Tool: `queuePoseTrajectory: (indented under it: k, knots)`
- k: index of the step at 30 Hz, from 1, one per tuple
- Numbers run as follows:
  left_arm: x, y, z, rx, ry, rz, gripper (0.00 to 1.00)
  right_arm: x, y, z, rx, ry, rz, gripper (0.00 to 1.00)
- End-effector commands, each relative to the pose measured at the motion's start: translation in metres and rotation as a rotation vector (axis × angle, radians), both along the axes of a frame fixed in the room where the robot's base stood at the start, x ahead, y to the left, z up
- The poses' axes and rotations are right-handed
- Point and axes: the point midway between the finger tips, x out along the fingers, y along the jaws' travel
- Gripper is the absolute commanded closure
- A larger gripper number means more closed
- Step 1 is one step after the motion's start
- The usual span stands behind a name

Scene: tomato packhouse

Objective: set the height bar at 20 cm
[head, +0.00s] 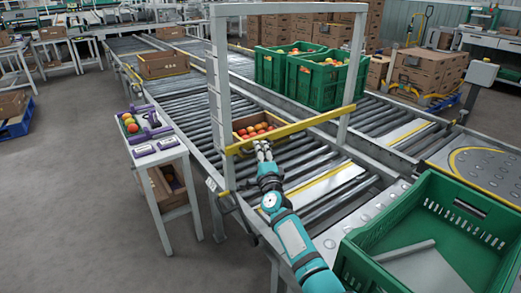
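The yellow height bar (310,122) spans the grey gate frame (222,100) over the roller conveyor. It runs from the left post to the right post, low on the frame. Marks show on the left post, but they are too small to read. My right gripper (263,146) is at the bar's near side, left of its middle, with its fingertips at or just below the bar. I cannot tell whether the fingers touch or hold it. My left gripper is out of view.
A cardboard box of tomatoes (240,134) sits on the rollers just behind the bar. Green crates (325,90) stand on the conveyor beyond the right post. A side table (160,157) stands at left.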

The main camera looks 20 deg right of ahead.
Motion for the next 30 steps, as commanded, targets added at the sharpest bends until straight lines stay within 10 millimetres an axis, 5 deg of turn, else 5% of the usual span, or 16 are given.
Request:
queuePoseTrajectory:
  k: [3, 14, 30]
  knots:
    - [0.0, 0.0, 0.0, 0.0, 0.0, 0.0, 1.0, 0.0, 0.0, -0.002, -0.001, 0.003, 0.0, 0.66]
    - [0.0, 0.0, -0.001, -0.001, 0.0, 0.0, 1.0, -0.006, 0.001, 0.0, 0.002, -0.003, 0.0, 0.66]
    - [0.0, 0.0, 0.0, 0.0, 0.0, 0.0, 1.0, -0.072, 0.003, -0.014, 0.0, 0.0, -0.001, 0.66]
